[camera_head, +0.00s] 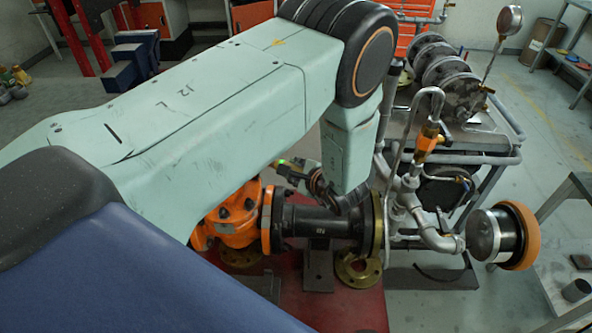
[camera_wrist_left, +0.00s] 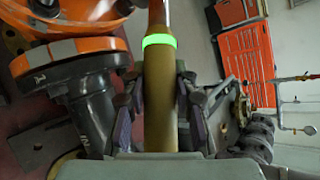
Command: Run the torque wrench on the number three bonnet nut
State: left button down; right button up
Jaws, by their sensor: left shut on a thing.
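My left gripper (camera_wrist_left: 160,86) is shut on the torque wrench (camera_wrist_left: 160,118), an olive-brown handle with a glowing green ring, in the left wrist view. The wrench's working end lies beyond the top edge there. In the head view my pale green left arm covers much of the middle; a dark part of the wrench with a green light (camera_head: 283,163) shows below it. The orange gate valve (camera_head: 238,218) stands partly behind that arm, and its orange body (camera_wrist_left: 75,18) is at upper left in the wrist view. The number three bonnet nut cannot be made out. My right gripper is not in view.
A black flanged pipe (camera_head: 318,224) runs right from the valve over a red base (camera_head: 345,305). A pipework rig (camera_head: 415,215) with a gauge (camera_head: 510,20) stands close on the right. A grey table (camera_head: 565,275) is at far right. Open floor lies behind at left.

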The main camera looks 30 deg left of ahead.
pick_arm(q)
jog(key=shift+f, duration=0.1)
jog(key=shift+d+f+b, duration=0.1)
jog(key=shift+f+b, duration=0.05)
jog(key=shift+b, duration=0.15)
jog(key=shift+w+f+b, duration=0.1)
jog(key=shift+f+b, duration=0.2)
jog(key=shift+f, duration=0.45)
jog(key=shift+f+b, duration=0.2)
jog(key=shift+b, duration=0.15)
jog(key=shift+f, duration=0.35)
jog(key=shift+r, duration=0.1)
